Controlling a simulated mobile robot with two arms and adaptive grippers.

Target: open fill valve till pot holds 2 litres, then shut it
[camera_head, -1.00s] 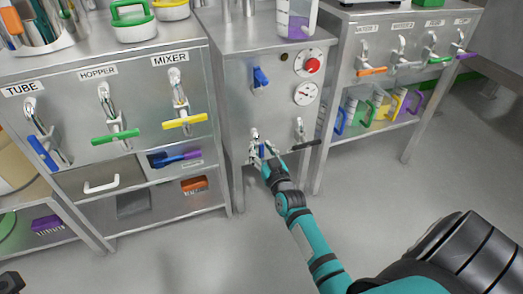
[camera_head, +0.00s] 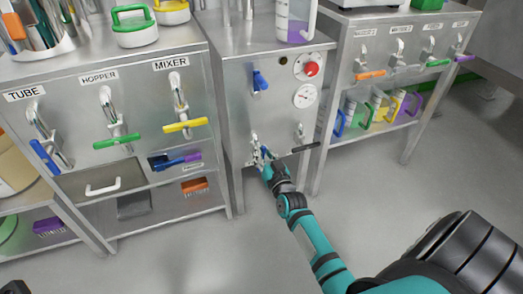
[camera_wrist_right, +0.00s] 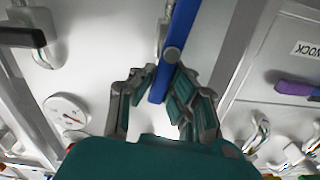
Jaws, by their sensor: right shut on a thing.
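My right gripper (camera_head: 262,158) is at the lower left of the middle cabinet's front, around a blue valve lever (camera_head: 265,152). In the right wrist view the blue lever (camera_wrist_right: 175,50) runs between the fingers of the gripper (camera_wrist_right: 160,85), which is shut on its end. The fingers hide much of the lever and valve in the head view. A clear pot (camera_head: 298,22) with purple liquid stands on the cabinet top, cut by the upper edge. I cannot read its level.
A black lever (camera_head: 306,147) sticks out right of my gripper. Above are a blue switch (camera_head: 260,80), a red button (camera_head: 312,69) and a gauge (camera_head: 305,96). Left are the tube, hopper and mixer valves with blue, green and yellow levers (camera_head: 185,126). The floor in front is clear.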

